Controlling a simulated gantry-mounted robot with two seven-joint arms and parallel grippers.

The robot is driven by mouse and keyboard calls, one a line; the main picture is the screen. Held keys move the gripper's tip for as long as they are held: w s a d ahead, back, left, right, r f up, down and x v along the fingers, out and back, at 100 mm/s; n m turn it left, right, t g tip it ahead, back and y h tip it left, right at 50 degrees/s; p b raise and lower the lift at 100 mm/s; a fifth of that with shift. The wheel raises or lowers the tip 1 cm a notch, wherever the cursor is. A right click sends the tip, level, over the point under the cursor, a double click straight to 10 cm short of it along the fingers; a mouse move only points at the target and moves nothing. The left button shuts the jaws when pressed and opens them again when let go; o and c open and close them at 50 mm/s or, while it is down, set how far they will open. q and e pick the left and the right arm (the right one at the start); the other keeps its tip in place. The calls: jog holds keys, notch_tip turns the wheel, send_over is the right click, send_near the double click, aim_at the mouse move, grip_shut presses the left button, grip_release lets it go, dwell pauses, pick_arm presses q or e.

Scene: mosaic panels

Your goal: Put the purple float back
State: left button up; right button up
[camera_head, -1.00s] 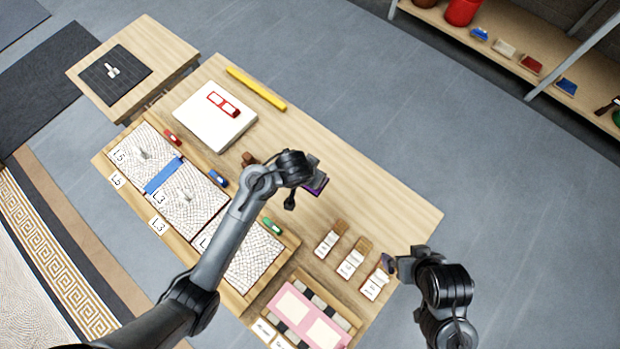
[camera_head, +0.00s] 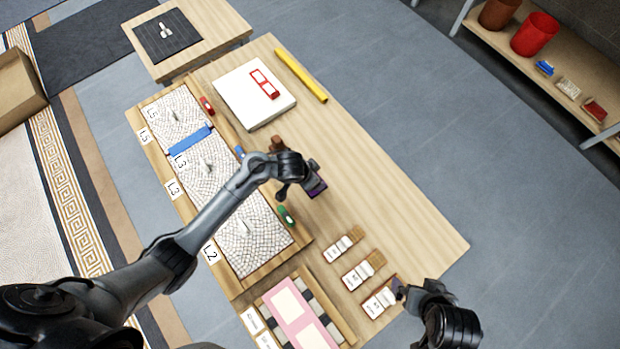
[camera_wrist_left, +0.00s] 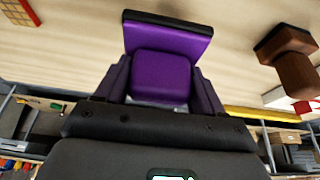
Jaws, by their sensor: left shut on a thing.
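The purple float (camera_wrist_left: 163,72) fills the middle of the left wrist view, with a dark plate along its far edge. My left gripper (camera_head: 314,188) is shut on it. In the head view the float (camera_head: 318,192) is a small purple patch, mostly hidden by the gripper, over the middle of the table. My right gripper (camera_head: 402,290) is near the table's front right edge, beside the labelled wooden blocks. It is too small and dark to tell whether it is open.
A brown wooden piece (camera_head: 277,144) stands left of the left gripper. A green tool (camera_head: 287,216) and a red one (camera_head: 207,105) lie along the mosaic tray (camera_head: 297,250). Labelled blocks (camera_head: 357,275) stand near the right gripper. The table's right part is bare.

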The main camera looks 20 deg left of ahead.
pick_arm(q)
jog(key=shift+w+a+f, duration=0.25)
jog(key=shift+a+f, duration=0.1)
jog(key=shift+a, duration=0.1)
jog(key=shift+f, duration=0.15)
notch_tip(320, 180, down, 4)
jog(key=b, duration=0.3)
jog(key=o, duration=0.9)
jog(key=shift+o, duration=0.2)
